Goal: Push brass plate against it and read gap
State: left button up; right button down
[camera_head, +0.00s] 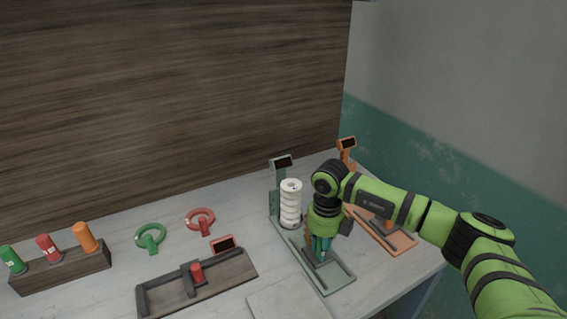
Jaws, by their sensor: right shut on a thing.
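A grey-green gauge fixture (341,284) with a dark display (283,163) on a post stands at the right of the table. A white ribbed cylinder (290,204) stands upright near its back end. My right gripper (320,254) points down over the fixture's track, in front of and to the right of the cylinder. It is shut on a small teal piece low on the track, mostly hidden by the fingers. I cannot make out a brass plate. The display's reading is too small to tell. My left gripper is not in view.
An orange gauge fixture (403,241) stands to the right, partly behind my right arm. A dark wooden fixture (229,275) with a red knob, green (150,238) and red (201,221) ring gauges, and a block (70,270) of coloured plugs are left. A pale board (285,301) lies in front.

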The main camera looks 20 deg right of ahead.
jog(key=shift+s+f, duration=0.2)
jog(key=shift+s, duration=0.4)
jog(key=shift+c, duration=0.2)
grip_release()
jog(key=shift+r, duration=0.1)
jog(key=shift+w, duration=0.1)
notch_tip(320, 180, up, 7)
jog(key=p, duration=0.5)
jog(key=shift+r, duration=0.15)
